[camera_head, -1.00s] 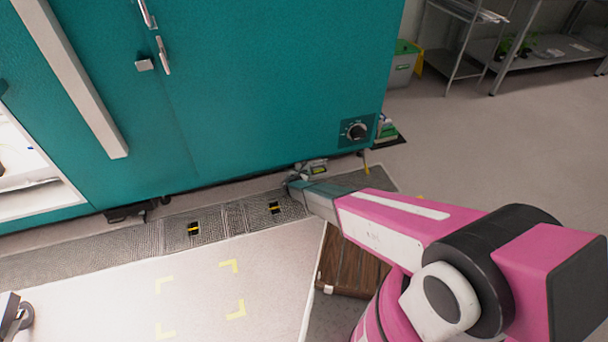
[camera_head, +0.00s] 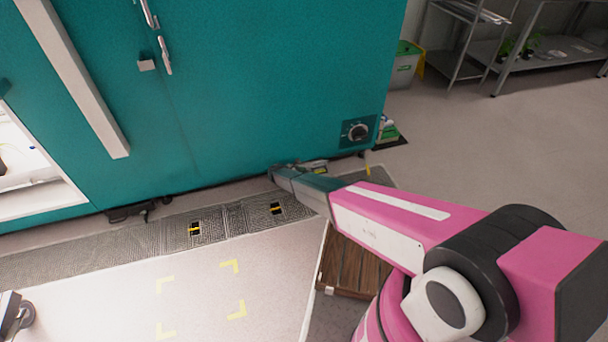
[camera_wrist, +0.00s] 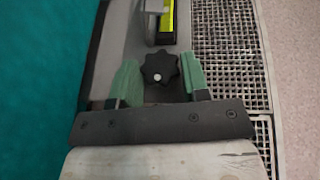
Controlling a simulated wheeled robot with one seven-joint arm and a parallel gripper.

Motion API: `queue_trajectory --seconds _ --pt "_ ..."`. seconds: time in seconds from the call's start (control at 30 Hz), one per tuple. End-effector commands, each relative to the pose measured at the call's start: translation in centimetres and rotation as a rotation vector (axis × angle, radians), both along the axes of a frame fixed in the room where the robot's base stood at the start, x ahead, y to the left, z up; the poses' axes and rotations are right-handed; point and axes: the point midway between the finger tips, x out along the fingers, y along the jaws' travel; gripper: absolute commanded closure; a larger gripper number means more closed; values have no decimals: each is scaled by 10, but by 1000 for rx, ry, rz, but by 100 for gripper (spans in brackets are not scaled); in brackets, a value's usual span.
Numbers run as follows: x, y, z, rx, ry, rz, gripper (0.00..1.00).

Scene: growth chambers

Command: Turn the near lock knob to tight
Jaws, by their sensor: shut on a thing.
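The near lock knob (camera_wrist: 159,68), black and lobed with a pale dot, sits on a grey metal bracket (camera_wrist: 125,35) in the wrist view. A yellow-green level strip (camera_wrist: 168,20) lies just beyond it. The green fingers of my gripper (camera_wrist: 160,80) stand on either side of the knob and are shut on it. In the head view my gripper (camera_head: 280,173) is low at the foot of the teal chamber (camera_head: 260,80). The knob is hidden there behind my gripper. I cannot tell how tight it is.
A metal grating (camera_head: 110,238) runs along the chamber's foot. A wooden slatted thing (camera_head: 350,265) lies under my arm. Yellow corner marks (camera_head: 232,266) are on the pale floor. A metal shelf (camera_head: 540,75) stands at back right.

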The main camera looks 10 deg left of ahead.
Motion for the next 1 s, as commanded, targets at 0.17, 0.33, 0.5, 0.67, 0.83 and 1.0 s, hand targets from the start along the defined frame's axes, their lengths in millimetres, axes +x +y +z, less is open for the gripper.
queue_trajectory --seconds 0.17,0.33,0.5,0.67,0.83,1.0 --pt "2 2 0 0 -1 -69 81" --pt "2 1 1 -1 -2 -100 81" --pt "1 1 1 -1 -1 -108 81" --pt "1 1 1 -1 -2 -109 81" --pt "1 1 1 -1 -3 -108 38" --pt "1 1 0 0 -1 -108 32"
